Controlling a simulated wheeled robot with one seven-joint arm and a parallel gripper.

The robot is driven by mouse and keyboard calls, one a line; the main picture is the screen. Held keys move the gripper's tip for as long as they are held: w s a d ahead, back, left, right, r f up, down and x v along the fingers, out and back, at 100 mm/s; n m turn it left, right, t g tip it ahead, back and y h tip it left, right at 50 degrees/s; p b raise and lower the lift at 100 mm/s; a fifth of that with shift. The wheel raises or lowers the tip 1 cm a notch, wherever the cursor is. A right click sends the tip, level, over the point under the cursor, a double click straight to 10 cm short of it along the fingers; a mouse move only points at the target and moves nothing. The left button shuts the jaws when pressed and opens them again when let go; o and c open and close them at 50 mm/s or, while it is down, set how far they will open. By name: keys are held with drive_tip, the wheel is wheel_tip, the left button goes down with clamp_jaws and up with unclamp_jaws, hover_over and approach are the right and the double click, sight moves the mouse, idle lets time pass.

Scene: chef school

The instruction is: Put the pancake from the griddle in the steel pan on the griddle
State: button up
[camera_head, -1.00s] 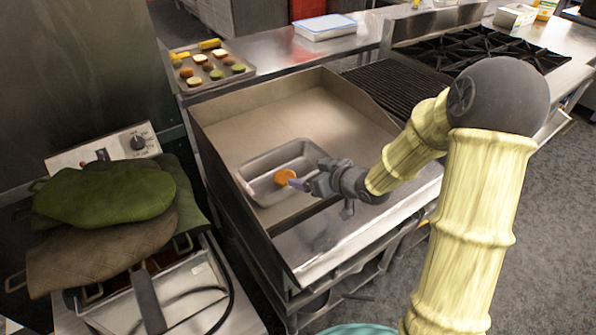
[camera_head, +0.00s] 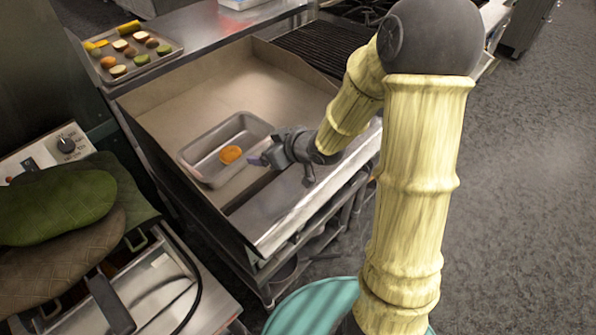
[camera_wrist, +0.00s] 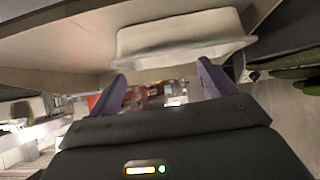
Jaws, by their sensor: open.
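The orange-brown pancake (camera_head: 230,154) lies inside the grey steel pan (camera_head: 190,172), on its floor toward the right side. The pan sits on the griddle (camera_head: 180,98), near its front. My gripper (camera_head: 256,160) is open and empty, just right of the pan's near right edge and apart from the pancake. In the wrist view my gripper's purple fingers (camera_wrist: 160,82) are spread with nothing between them. The pan's pale outer side (camera_wrist: 180,40) shows beyond them; the pancake is not visible there.
A tray (camera_head: 168,58) of round food pieces stands on the steel counter behind the griddle. A dark grill (camera_head: 325,48) is at the back right. Green and brown mitts (camera_head: 58,208) lie on a fryer at the left. Grey floor (camera_head: 520,200) is open at the right.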

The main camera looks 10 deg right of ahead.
drive_tip(key=s+d+m+g+h, duration=0.1)
drive_tip(key=s+d+h, duration=0.1)
drive_tip(key=s+d, duration=0.1)
drive_tip(key=s+d+m+g+h, duration=0.1)
drive_tip(key=s+d+m+h, duration=0.1)
drive_tip(key=s+d+h, duration=0.1)
drive_tip(key=shift+d+f, duration=0.2)
drive_tip(key=shift+d, duration=0.05)
drive_tip(key=s+d+r+m+g+h, duration=0.1)
drive_tip(key=s+m+g, duration=0.3)
drive_tip(key=s, duration=0.8)
drive_tip(key=shift+d+m, duration=0.3)
drive_tip(key=shift+d, duration=0.25)
drive_tip(key=shift+c, duration=0.4)
